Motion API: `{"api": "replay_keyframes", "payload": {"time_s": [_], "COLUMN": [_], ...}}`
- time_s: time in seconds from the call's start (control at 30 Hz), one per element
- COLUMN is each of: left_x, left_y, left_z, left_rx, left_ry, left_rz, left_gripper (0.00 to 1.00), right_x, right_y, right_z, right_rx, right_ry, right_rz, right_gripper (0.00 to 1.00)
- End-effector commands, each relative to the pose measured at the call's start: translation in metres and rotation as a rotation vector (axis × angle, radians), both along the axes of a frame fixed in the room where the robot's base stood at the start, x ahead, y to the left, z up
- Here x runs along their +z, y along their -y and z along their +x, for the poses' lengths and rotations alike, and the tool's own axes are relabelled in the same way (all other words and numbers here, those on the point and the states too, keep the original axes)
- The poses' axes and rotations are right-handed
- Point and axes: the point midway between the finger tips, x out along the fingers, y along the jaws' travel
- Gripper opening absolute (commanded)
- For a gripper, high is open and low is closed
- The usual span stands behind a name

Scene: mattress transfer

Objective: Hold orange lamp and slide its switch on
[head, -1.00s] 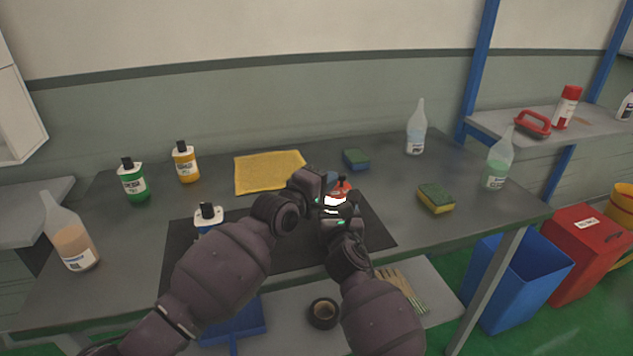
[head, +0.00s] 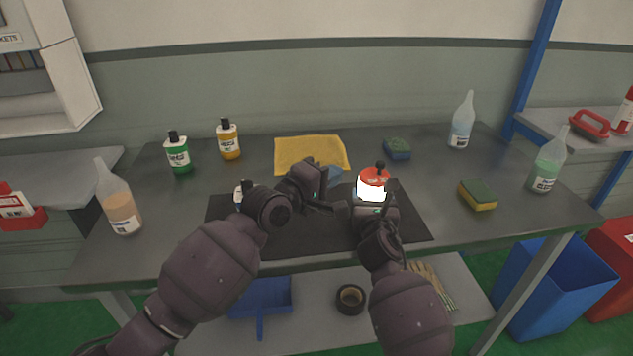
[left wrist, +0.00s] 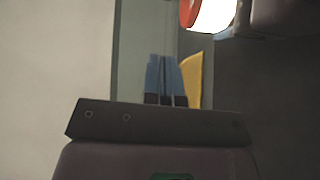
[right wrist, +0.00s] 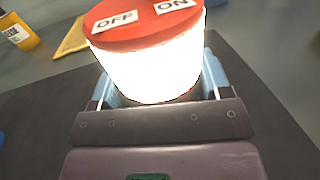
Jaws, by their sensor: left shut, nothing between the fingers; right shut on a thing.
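The lamp (head: 371,189) has an orange-red cap, a glowing white body and a black knob on top in the head view. My right gripper (head: 372,200) is shut around its body and holds it upright over the dark mat. In the right wrist view the lamp (right wrist: 150,65) sits between the blue fingers, with OFF and ON labels on its cap; the switch's slider is out of that view. My left gripper (head: 334,176) is shut and empty, left of the lamp and apart from it. In the left wrist view its fingers (left wrist: 166,78) are together, with the lamp (left wrist: 208,14) at the top edge.
A black mat (head: 300,238) lies on the grey table. A yellow cloth (head: 312,152), a blue-green sponge (head: 397,148) and a yellow-green sponge (head: 478,194) lie around it. Several bottles stand near both sides, including a clear one (head: 461,122). A white-labelled bottle (head: 239,190) is partly hidden behind my left arm.

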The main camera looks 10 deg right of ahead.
Motion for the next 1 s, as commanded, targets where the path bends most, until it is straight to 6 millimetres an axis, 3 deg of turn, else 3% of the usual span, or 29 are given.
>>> {"api": "replay_keyframes", "payload": {"time_s": [0.3, 0.7, 0.73, 0.9, 1.0], "left_x": [0.002, 0.002, 0.002, 0.002, 0.002], "left_y": [-0.031, -0.035, -0.035, -0.035, -0.035], "left_z": [-0.023, -0.026, -0.026, -0.027, -0.026], "left_rx": [0.002, 0.001, 0.001, 0.001, 0.001], "left_ry": [0.000, 0.000, 0.000, 0.000, 0.000], "left_rz": [0.000, 0.000, 0.000, 0.000, 0.000], "left_gripper": [0.00, 0.00, 0.00, 0.00, 0.00], "right_x": [0.000, 0.000, 0.000, 0.000, 0.000], "right_y": [0.001, 0.001, 0.001, 0.001, 0.001], "right_z": [0.000, 0.000, 0.000, 0.000, 0.000], "right_rx": [-0.001, -0.002, -0.002, -0.002, -0.001], "right_ry": [0.000, 0.000, 0.000, 0.000, 0.000], "right_rz": [0.001, 0.001, 0.001, 0.000, 0.000], "right_gripper": [0.34, 0.34, 0.75, 1.00, 1.00]}}
